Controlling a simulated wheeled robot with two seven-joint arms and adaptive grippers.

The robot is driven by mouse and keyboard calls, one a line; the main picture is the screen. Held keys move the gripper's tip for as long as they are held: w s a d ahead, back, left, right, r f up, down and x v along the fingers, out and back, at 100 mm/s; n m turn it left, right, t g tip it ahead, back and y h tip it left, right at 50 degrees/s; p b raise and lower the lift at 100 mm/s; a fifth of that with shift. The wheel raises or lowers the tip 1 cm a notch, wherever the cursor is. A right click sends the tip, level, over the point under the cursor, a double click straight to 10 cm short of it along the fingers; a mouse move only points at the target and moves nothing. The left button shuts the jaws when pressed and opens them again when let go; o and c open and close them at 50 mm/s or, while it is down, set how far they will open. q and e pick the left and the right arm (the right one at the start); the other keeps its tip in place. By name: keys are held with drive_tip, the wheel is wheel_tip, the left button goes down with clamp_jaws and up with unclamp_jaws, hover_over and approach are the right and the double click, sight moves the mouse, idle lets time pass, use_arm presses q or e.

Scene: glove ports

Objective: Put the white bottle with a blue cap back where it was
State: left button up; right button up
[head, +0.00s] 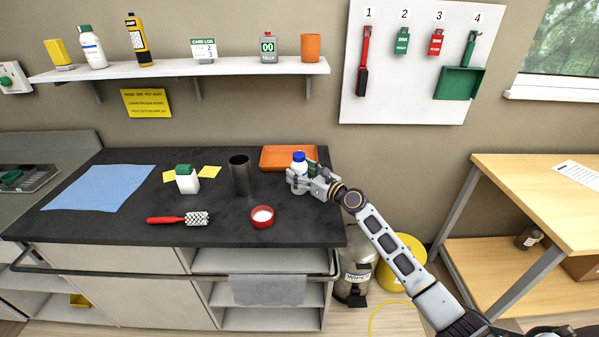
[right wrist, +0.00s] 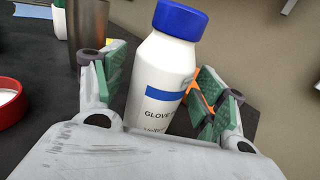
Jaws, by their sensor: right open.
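The white bottle with a blue cap (head: 299,162) stands upright at the right end of the black worktop, in front of the orange tray. In the right wrist view the bottle (right wrist: 165,70) shows a blue band and a label beginning "GLOVE". My right gripper (head: 302,177) reaches in from the right. Its open fingers stand on either side of the bottle; the gripper body hides the bottle's base in the wrist view. I cannot tell whether a finger touches it. My left gripper is not in view.
The orange tray (head: 270,158), a dark metal cup (head: 240,175), a red dish (head: 262,217), a green-capped white bottle (head: 186,180) and a red-handled brush (head: 180,219) are on the worktop. The wall shelf (head: 180,70) holds several items, with gaps between them.

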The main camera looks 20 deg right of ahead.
sight(305, 174)
drive_tip(key=shift+v, duration=2.55)
drive_tip(key=shift+s+d, duration=0.35)
drive_tip(key=shift+s, duration=0.25)
drive_tip(key=shift+v, duration=2.3)
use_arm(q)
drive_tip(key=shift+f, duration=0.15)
use_arm(e)
drive_tip(key=shift+s, duration=0.1)
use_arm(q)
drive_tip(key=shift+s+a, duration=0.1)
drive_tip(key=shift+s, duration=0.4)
use_arm(e)
drive_tip(key=shift+r, duration=0.1)
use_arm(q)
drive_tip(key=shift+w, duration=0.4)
